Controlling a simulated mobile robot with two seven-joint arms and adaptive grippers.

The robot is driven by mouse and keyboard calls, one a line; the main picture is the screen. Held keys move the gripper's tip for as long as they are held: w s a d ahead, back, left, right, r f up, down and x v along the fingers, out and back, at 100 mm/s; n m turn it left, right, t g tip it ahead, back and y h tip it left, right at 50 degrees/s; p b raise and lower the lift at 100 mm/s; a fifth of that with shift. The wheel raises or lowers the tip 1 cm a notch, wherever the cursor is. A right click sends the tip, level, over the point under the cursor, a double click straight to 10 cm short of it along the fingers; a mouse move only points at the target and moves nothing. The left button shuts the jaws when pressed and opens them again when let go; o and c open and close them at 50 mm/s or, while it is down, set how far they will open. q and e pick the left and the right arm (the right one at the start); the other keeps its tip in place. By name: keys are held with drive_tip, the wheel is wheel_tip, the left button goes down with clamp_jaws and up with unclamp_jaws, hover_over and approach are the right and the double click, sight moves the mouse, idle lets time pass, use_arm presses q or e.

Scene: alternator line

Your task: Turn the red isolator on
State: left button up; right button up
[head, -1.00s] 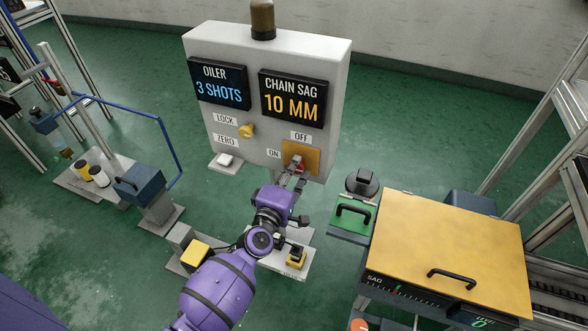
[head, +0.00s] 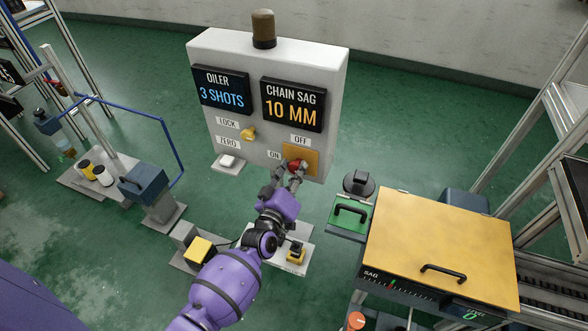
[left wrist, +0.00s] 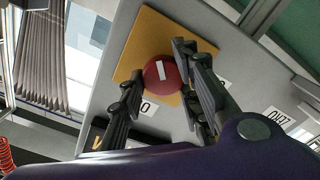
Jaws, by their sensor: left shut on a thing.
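The red isolator (head: 294,164) is a round red knob on a yellow-orange plate (head: 313,157) low on the right of the grey panel. OFF is labelled above it and ON to its left. My left gripper (head: 289,174) reaches up to the knob from below and is shut on it. In the left wrist view the red knob (left wrist: 164,75) sits between the two fingers, with a short white mark on its face. I cannot tell which label the mark points to. The fingers hide part of the knob's rim. My right gripper is not in view.
The panel (head: 235,165) also carries a yellow LOCK knob (head: 248,134), a white ZERO button (head: 228,161) and displays reading 3 SHOTS and 10 MM.

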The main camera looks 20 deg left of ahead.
use_arm(q)
drive_tip(key=m, duration=0.2)
drive_tip(key=m+p, duration=0.1)
drive_tip(key=m, duration=0.5)
drive_tip(key=shift+w+d+r+p, duration=0.15)
drive_tip(key=shift+d+p, duration=0.2)
drive_tip(key=shift+p, duration=0.05)
drive_tip(key=o, duration=1.1)
drive_tip(key=shift+d, duration=0.1)
drive_tip(key=shift+c, duration=0.2)
drive_tip(key=shift+a+f, duration=0.2)
